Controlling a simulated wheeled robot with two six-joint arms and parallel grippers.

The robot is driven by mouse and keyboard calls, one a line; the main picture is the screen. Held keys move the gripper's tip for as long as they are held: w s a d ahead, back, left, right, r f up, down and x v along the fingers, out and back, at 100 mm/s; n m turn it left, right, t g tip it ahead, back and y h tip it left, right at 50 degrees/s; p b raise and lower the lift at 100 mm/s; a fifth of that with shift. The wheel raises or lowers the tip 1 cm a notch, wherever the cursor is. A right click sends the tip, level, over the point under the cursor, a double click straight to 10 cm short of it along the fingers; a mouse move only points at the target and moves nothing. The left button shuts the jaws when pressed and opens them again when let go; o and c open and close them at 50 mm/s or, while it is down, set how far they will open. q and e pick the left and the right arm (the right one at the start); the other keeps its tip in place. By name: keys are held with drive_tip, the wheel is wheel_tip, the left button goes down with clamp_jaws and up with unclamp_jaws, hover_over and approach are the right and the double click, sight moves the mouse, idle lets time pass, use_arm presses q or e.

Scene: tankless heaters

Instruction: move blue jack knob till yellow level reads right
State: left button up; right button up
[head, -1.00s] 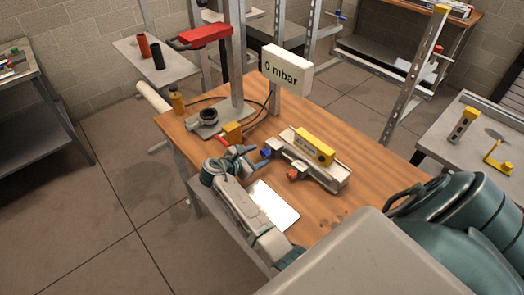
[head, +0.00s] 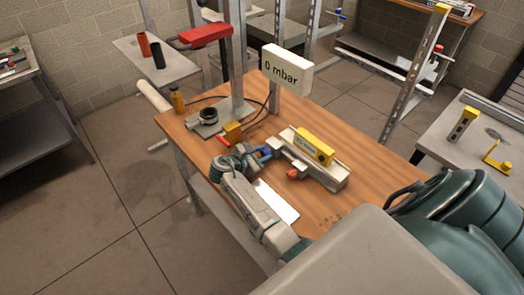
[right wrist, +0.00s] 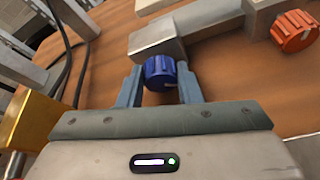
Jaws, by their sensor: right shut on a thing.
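The blue jack knob (right wrist: 159,72) sits at the end of a grey block in the right wrist view. My right gripper (right wrist: 159,86) is shut on it, one finger on each side. In the head view my right gripper (head: 262,152) reaches the knob at the left end of the grey rail and mostly hides it. The yellow level (head: 314,147) lies along the top of the rail; its bubble is too small to read. My left gripper is not in view.
An orange knob (head: 293,173) is on the near side of the rail. A "0 mbar" display (head: 287,69) stands behind on a post. A brass-coloured block (head: 233,131) and cables lie left of the gripper. A white sheet (head: 277,202) lies in front on the wooden bench (head: 345,200).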

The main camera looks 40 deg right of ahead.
drive_tip(key=shift+s+m+t, duration=0.1)
drive_tip(key=shift+m+t, duration=0.5)
drive_tip(key=shift+m, duration=0.2)
drive_tip(key=o, duration=1)
drive_tip(key=shift+c, duration=0.2)
